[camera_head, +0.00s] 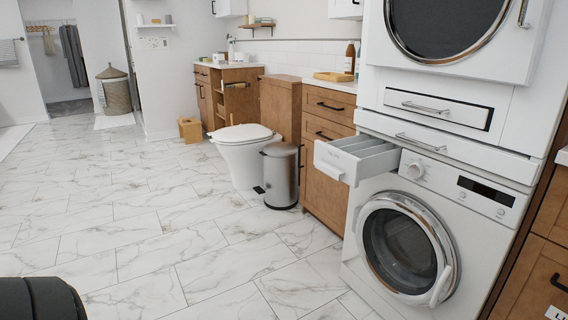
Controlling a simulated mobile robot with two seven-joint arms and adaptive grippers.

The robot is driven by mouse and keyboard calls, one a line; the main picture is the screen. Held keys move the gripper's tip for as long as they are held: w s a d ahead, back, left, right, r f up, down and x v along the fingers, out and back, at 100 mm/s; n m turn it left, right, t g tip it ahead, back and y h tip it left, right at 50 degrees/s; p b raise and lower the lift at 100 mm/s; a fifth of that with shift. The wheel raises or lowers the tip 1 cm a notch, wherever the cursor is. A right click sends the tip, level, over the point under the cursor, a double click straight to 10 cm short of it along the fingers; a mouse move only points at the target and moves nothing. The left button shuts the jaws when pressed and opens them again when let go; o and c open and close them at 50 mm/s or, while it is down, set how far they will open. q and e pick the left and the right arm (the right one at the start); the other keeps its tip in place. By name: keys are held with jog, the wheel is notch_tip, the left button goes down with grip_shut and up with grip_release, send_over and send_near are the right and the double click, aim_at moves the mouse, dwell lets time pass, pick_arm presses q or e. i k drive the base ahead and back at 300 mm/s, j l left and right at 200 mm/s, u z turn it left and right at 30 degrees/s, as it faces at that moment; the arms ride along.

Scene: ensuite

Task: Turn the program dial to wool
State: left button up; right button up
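The program dial (414,170) is a round white knob on the front panel of the white washing machine (362,267) at the right. Its markings are too small to read, so I cannot tell which program it points to. The detergent drawer (335,166) is pulled out to the left of the dial. The round washer door (401,248) looks shut. A dark rounded part, apparently mine, shows at the bottom left corner. Neither gripper is in view.
A dryer (448,72) is stacked above the washer. A metal pedal bin (281,176) and a white toilet (243,158) stand left of the wooden cabinet (324,197). The marble-tiled floor (150,230) in front is clear.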

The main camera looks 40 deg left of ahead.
aim_at(417, 169)
jog(key=i+l+u, duration=0.1)
jog(key=u, duration=0.35)
jog(key=l+u, duration=0.25)
jog(key=u, duration=0.2)
jog(key=l+u, duration=0.2)
jog(key=u, duration=0.3)
jog(key=k+l+u, duration=0.1)
jog(key=l+u, duration=0.4)
jog(key=l, duration=0.6)
jog(key=k+l, duration=0.1)
jog(key=l, duration=0.6)
